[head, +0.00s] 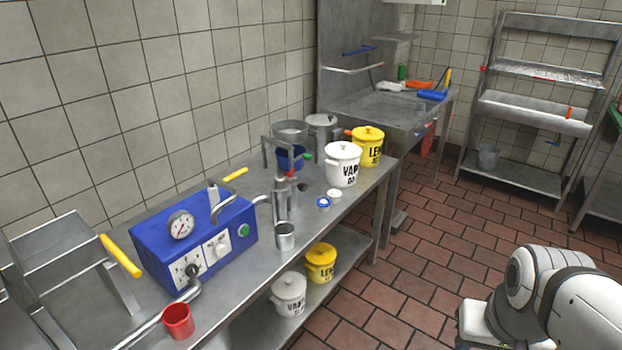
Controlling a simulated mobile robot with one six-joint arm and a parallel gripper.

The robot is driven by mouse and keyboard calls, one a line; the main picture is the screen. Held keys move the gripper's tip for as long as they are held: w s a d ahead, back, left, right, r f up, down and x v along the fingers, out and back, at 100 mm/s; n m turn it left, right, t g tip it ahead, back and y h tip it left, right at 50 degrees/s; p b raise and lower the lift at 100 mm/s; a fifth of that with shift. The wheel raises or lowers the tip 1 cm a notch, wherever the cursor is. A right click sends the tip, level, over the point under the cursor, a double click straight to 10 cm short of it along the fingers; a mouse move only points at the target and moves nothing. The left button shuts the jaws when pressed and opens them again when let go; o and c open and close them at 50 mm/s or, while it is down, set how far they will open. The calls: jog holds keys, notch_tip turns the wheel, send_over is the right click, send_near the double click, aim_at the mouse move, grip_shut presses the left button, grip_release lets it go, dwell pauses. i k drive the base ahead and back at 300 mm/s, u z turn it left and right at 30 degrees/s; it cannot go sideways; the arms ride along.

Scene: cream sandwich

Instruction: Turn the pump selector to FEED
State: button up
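A blue pump box (152,252) stands on the steel counter along the left wall. Its front has a round gauge (181,225) and a white plate (181,276) with a dark round knob (192,270) that looks like the selector. The plate's marks are too small to read, and I cannot tell where the knob points. A second white plate (217,248) with a small switch and a green button (243,230) sit to its right. My white arm shows at the lower right, well away from the box. My gripper is not in view.
The steel counter (345,212) also holds a red cup (178,320), a metal cup (285,236), a white pot (343,164) and a yellow pot (368,146). Pipes and a yellow-handled lever (121,256) surround the box. The tiled floor (430,240) in front is clear.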

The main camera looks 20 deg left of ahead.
aim_at(220, 250)
jog(key=u, duration=2.3)
jog(key=k, duration=0.65)
jog(key=z, duration=0.5)
jog(key=i, duration=1)
jog(key=z, duration=0.05)
